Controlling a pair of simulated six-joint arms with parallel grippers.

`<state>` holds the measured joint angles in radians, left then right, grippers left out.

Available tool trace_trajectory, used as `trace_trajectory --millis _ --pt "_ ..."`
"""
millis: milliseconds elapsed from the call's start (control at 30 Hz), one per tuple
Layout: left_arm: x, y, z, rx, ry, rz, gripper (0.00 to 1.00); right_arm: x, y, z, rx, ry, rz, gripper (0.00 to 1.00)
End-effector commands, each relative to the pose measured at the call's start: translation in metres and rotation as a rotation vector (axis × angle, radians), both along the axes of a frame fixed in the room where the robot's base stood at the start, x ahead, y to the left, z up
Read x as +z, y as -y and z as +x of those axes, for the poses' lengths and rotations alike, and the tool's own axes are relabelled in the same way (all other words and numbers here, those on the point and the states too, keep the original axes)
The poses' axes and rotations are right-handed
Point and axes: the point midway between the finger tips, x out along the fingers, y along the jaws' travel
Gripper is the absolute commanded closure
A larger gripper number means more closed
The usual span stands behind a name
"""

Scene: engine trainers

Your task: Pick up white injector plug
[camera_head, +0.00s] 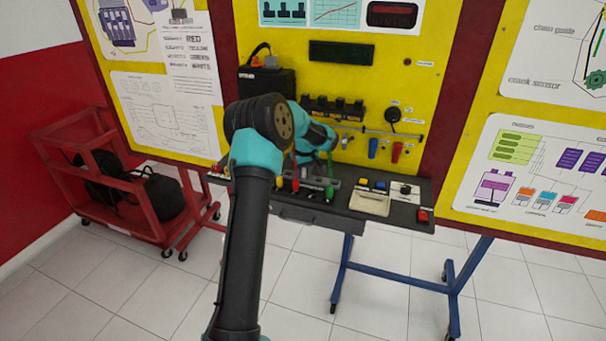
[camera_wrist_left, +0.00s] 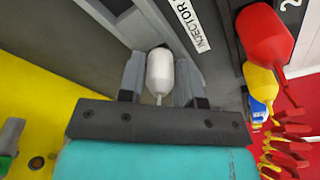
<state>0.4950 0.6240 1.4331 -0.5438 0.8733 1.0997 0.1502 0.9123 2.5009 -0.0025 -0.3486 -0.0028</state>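The white injector plug (camera_wrist_left: 159,73) shows in the left wrist view between the two grey fingers of my left gripper (camera_wrist_left: 160,62). The fingers flank it closely on both sides; I cannot tell whether they press on it. A thin pale tip sticks out of its lower end. My right gripper is not in view.
Red (camera_wrist_left: 264,34) and yellow (camera_wrist_left: 260,80) plugs stand close to the right of my left gripper. The dark bench (camera_head: 312,212) fronts a yellow panel (camera_head: 425,55). Blue (camera_head: 373,148) and red (camera_head: 396,152) pieces hang on the panel. A red cart (camera_head: 75,190) stands at left.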

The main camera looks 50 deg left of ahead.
Motion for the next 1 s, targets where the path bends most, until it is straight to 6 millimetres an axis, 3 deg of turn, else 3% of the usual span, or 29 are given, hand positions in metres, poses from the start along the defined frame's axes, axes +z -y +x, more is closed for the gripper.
trace_trajectory --millis 300,667,1000 --pt "0.0 0.0 0.0 0.0 0.0 0.0 0.97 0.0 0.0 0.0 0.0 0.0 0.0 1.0" --pt "0.005 0.0 0.0 0.0 0.001 0.001 0.97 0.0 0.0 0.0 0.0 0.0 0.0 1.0" --pt "0.035 -0.001 0.0 0.001 0.002 0.002 0.97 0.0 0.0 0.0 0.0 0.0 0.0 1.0"
